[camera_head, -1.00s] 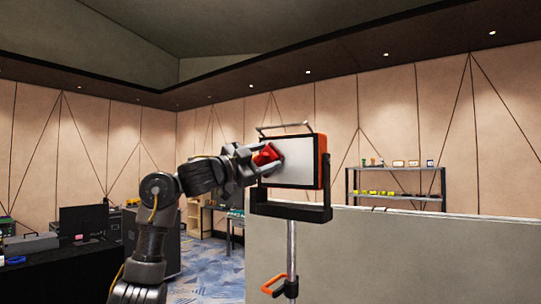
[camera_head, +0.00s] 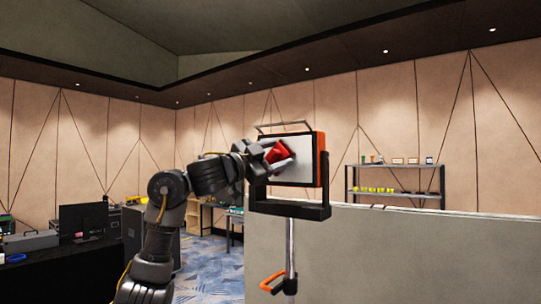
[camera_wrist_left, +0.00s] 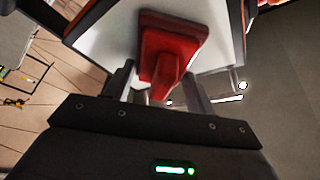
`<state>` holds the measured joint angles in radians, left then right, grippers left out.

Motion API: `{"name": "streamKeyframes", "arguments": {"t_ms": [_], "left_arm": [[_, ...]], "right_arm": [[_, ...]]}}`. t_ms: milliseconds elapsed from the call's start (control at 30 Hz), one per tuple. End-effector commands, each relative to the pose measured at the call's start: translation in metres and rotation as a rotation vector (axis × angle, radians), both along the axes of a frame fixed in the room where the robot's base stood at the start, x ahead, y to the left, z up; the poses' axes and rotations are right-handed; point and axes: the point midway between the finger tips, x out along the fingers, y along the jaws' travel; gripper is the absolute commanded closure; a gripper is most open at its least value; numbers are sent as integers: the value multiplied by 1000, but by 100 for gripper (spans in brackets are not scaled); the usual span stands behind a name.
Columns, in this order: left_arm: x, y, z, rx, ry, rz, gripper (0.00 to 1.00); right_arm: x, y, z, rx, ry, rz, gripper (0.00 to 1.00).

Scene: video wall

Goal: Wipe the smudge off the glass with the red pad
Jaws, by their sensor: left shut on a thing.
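The red pad (camera_head: 277,152) is in my left gripper (camera_head: 280,158), against or very close to the front glass (camera_head: 303,157) of an orange-and-black lamp on a stand. In the left wrist view the red pad (camera_wrist_left: 168,50) has a flat base toward the pale glass (camera_wrist_left: 110,42) and a handle between the fingers of my left gripper (camera_wrist_left: 165,92). The gripper is shut on that handle. I cannot make out a smudge; the pad and gripper cover part of the glass. My right gripper is not in view.
The lamp's black yoke (camera_head: 290,210) sits on a metal pole with an orange-handled clamp (camera_head: 272,281). A grey panel (camera_head: 420,255) stands to the right. Shelves (camera_head: 395,180) with small items are behind. A dark table (camera_head: 60,270) is at the left.

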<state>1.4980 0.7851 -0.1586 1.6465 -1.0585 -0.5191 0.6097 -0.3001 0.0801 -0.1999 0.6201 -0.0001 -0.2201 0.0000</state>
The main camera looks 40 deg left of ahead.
Motion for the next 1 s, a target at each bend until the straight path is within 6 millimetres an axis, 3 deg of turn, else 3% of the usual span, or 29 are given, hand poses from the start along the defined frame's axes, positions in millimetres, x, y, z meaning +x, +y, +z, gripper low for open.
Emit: {"name": "streamKeyframes", "arguments": {"t_ms": [500,767,1000], "left_arm": [[2,-35,0,1,0,0,63],[2,-39,0,0,1,0,63],[2,-56,0,1,0,0,63]], "right_arm": [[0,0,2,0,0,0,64],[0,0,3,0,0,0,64],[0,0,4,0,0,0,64]]}}
